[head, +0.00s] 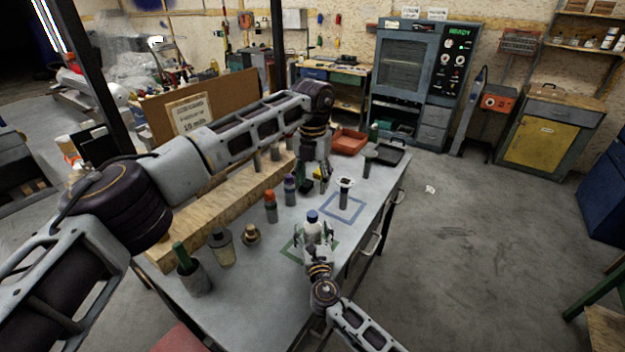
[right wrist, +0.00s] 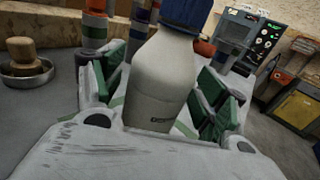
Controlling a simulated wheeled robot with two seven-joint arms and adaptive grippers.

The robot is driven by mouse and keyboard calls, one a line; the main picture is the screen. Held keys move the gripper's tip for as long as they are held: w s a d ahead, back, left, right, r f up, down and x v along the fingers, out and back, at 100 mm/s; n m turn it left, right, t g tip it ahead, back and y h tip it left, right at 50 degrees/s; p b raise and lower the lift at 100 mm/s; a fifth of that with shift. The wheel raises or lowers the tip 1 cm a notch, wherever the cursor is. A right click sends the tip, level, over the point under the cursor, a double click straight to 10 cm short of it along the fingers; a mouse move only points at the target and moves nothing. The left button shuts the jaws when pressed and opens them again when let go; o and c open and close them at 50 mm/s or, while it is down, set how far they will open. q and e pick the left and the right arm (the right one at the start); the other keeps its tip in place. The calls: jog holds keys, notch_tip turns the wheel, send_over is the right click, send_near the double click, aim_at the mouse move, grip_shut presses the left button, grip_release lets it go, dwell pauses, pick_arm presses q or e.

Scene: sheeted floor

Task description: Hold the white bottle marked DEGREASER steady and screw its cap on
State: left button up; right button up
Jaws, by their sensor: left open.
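The white bottle (head: 313,231) stands upright near the table's front edge, by a green square outline. A blue cap (head: 312,215) sits on its top; I cannot tell how tight it is. The right wrist view shows the bottle (right wrist: 160,85) close up, with small dark print low on its side and the cap (right wrist: 187,12) cut off by the top edge. My right gripper (head: 314,238) has its green-padded fingers on both sides of the bottle, looking apart from it. My left gripper (head: 314,184) is open, pointing down farther back over the table, away from the bottle.
An orange-capped bottle (head: 270,206) and a purple-topped bottle (head: 290,190) stand left of my left gripper. A cork-topped piece in a dish (head: 250,236), a jar (head: 221,248) and a cup (head: 194,280) stand at left. A blue square outline (head: 344,209) is at right.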

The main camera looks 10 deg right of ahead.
jog(key=shift+s, duration=0.1)
dwell(0.3)
jog(key=shift+s+a, duration=0.2)
jog(key=shift+s, duration=2.75)
jog(key=shift+s+a, duration=0.2)
jog(key=shift+s, duration=2.75)
jog(key=shift+s, duration=0.1)
